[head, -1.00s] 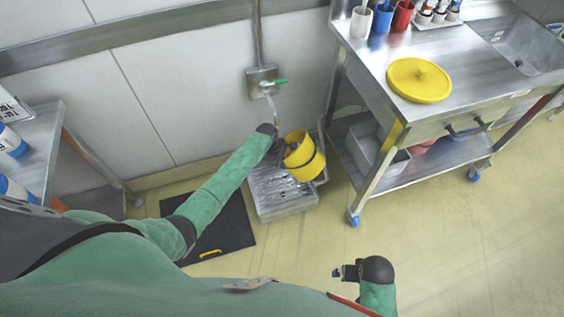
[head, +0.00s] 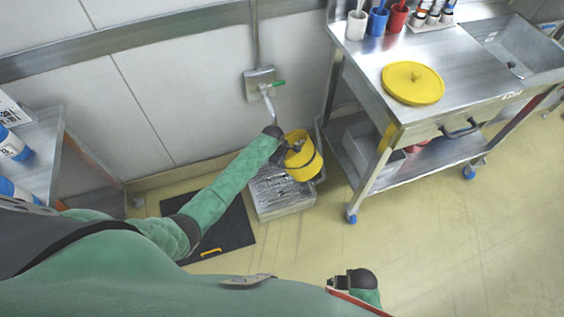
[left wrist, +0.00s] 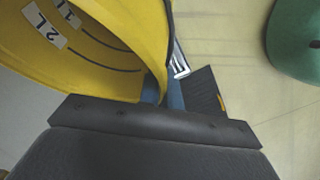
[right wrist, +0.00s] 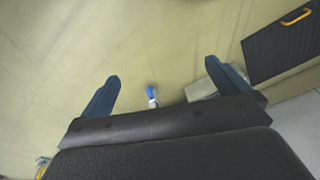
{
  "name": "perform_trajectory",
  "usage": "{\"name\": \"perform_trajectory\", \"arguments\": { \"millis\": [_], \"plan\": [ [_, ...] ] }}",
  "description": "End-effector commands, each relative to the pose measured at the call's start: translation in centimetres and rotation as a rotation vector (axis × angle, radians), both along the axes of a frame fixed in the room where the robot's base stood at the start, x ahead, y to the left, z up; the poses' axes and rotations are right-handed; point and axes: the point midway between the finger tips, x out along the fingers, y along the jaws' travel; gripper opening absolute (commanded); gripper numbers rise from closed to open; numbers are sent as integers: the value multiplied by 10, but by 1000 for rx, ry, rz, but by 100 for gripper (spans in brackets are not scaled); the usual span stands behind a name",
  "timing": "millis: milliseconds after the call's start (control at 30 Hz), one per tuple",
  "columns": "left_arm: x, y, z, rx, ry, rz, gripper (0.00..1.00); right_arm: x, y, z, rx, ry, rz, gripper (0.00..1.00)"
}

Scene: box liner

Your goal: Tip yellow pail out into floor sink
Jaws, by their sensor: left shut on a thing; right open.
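The yellow pail (head: 303,160) with a dark band is held by my left gripper (head: 284,150) over the floor sink (head: 283,206). The pail looks tilted in the head view. In the left wrist view the pail (left wrist: 120,40) shows its inner wall with 1L and 2L marks, and my left gripper (left wrist: 165,100) is shut at its edge. Its bottom is out of sight there. The metal floor sink has a grated, wet-looking top. My right gripper (right wrist: 155,95) is open and empty above bare floor; it also shows at the bottom of the head view (head: 335,283).
A steel cart (head: 395,120) on blue casters stands right of the sink, with a yellow lid (head: 412,83) and cups on top. Floor at right is clear.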

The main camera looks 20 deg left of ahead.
Motion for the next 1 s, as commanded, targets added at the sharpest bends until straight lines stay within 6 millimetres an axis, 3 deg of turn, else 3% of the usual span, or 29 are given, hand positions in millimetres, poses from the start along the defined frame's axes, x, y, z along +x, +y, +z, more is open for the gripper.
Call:
{"name": "perform_trajectory", "arguments": {
  "millis": [467, 1000],
  "plan": [
    [-1, -6, 9, 78, -14, -1, 0, -16, -11, -52, -13, -4, 0, 100],
    [-1, -10, 17, 311, -56, -2, 0, -29, -28, -113, -30, -40, 11, 100]
  ]
}}
